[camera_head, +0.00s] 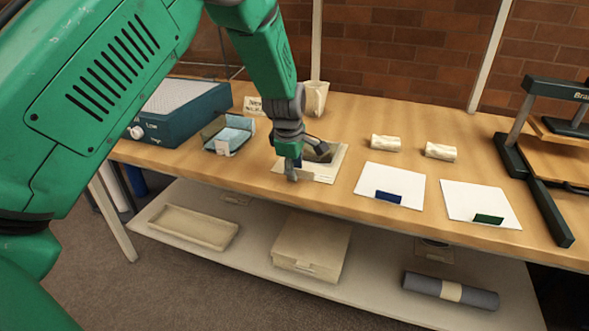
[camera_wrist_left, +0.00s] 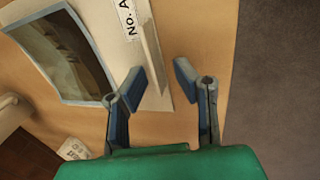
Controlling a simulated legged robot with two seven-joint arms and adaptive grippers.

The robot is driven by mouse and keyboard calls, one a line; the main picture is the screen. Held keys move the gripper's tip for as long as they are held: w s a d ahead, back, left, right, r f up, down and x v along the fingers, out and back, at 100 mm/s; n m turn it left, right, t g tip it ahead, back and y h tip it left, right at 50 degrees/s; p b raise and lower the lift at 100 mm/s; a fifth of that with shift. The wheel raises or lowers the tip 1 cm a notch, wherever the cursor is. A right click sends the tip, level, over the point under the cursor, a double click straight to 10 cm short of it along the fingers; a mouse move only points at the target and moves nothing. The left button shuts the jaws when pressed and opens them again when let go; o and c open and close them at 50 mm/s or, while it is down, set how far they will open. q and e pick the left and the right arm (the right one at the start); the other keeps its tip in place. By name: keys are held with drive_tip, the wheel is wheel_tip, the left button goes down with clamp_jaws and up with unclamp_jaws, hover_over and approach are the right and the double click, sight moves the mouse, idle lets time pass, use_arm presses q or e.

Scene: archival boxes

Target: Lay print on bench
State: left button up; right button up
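The print (camera_wrist_left: 62,52), a dark brownish picture with a pale border, lies on a cream board or folder (camera_wrist_left: 128,72) on the bench (camera_head: 240,183). In the head view the print (camera_head: 326,152) and board (camera_head: 318,172) are partly hidden by my left gripper (camera_head: 291,168). That gripper points down at the board's front left part. In the left wrist view its two fingers (camera_wrist_left: 158,80) are apart, with the board's labelled edge strip near and between them. I cannot tell whether they touch it. My right gripper is not in view.
Two white sheets with a blue tab (camera_head: 389,197) and a green tab (camera_head: 488,218) lie to the right, with two cream rolls (camera_head: 385,143) behind. A blue box-like device (camera_head: 185,110) and open blue case (camera_head: 228,136) stand left. A black-framed press (camera_head: 540,170) is far right.

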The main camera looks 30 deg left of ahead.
use_arm(q)
drive_tip(key=shift+d+r, duration=0.1)
drive_tip(key=shift+r, duration=0.2)
drive_tip(key=p+v, duration=0.2)
drive_tip(key=v, duration=0.9)
drive_tip(key=shift+r, duration=0.25)
drive_tip(key=shift+s+a+f, duration=0.1)
drive_tip(key=shift+a, duration=0.15)
